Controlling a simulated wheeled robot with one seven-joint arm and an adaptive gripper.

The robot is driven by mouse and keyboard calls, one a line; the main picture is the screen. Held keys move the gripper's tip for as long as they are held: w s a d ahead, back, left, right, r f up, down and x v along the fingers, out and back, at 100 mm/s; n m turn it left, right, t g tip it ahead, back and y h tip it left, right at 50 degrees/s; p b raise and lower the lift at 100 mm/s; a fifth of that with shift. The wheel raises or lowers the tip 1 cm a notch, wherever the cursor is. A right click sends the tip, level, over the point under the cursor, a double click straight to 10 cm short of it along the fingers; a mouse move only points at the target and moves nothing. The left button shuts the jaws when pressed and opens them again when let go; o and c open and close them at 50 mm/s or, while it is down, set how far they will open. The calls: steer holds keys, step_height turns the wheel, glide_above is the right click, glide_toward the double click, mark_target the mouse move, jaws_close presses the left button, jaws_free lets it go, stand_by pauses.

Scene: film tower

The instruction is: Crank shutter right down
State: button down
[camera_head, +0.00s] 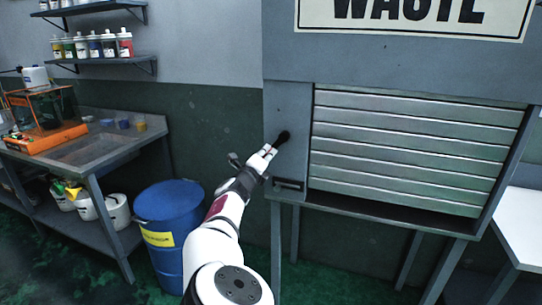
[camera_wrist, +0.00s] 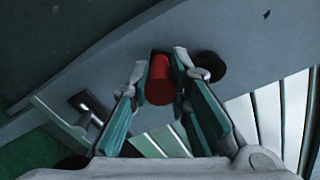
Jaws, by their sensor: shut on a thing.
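The shutter (camera_head: 410,150) is a set of grey horizontal slats in a grey cabinet under a "WASTE" sign. Its slats span the opening almost to the lower ledge; whether the lowest one touches the ledge I cannot tell. The crank's black hub (camera_head: 283,136) is on the panel left of the slats and shows in the wrist view (camera_wrist: 208,66) behind the right finger. The red crank handle (camera_wrist: 160,80) stands between my fingers. My gripper (camera_head: 268,153) is shut on this handle, below and left of the hub; my fingers hide most of the handle in the head view.
A dark slot-like fitting (camera_head: 289,184) is low on the panel. A blue barrel (camera_head: 172,225) stands left of my arm. A metal workbench (camera_head: 90,150) is further left, and a white table (camera_head: 522,225) stands at the right.

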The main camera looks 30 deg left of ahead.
steer(key=shift+w+d+f+n+p, duration=0.25)
steer(key=shift+d+n, duration=0.45)
steer(key=shift+n, duration=0.6)
steer(key=shift+w+d+f+n+p, duration=0.1)
steer(key=shift+d+f+n+p, duration=0.2)
steer(key=shift+d+n, duration=0.7)
steer(key=shift+w+d+f+n+p, duration=0.2)
steer(key=shift+d+n+p, duration=0.15)
steer(key=shift+n, duration=1.25)
steer(key=shift+d, duration=0.1)
steer(key=c, duration=1.5)
jaws_free()
steer(key=shift+w+r, duration=0.1)
steer(key=shift+r, duration=0.05)
steer(key=shift+v, duration=3.8)
